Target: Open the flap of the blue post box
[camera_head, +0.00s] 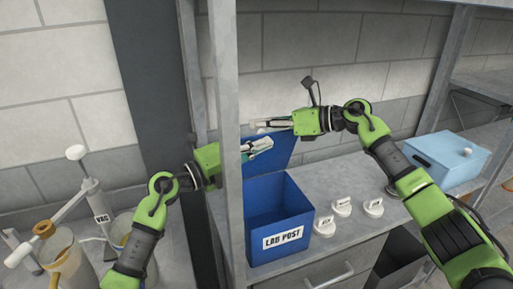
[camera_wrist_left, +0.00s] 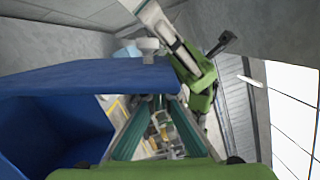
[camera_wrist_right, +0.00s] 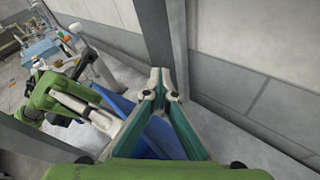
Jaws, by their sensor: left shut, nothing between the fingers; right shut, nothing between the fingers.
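The blue post box (camera_head: 280,215) stands on the grey counter with its "LAB POST" label facing me. Its flap (camera_head: 283,147) is raised at the back, and the box's inside shows. In the left wrist view the flap (camera_wrist_left: 90,76) is an edge beside the open box (camera_wrist_left: 45,130). My left gripper (camera_head: 268,143) is shut and empty, in front of the flap above the opening. My right gripper (camera_head: 255,125) is shut and empty near the flap's top edge; the flap (camera_wrist_right: 160,135) lies below it in the right wrist view. Whether either gripper touches the flap, I cannot tell.
A grey shelf post (camera_head: 228,150) stands just left of the box, close to my left arm. Several white labelled pieces (camera_head: 342,206) sit to its right, then a light blue container (camera_head: 446,158). A "VAC" pump and jars (camera_head: 65,250) stand far left.

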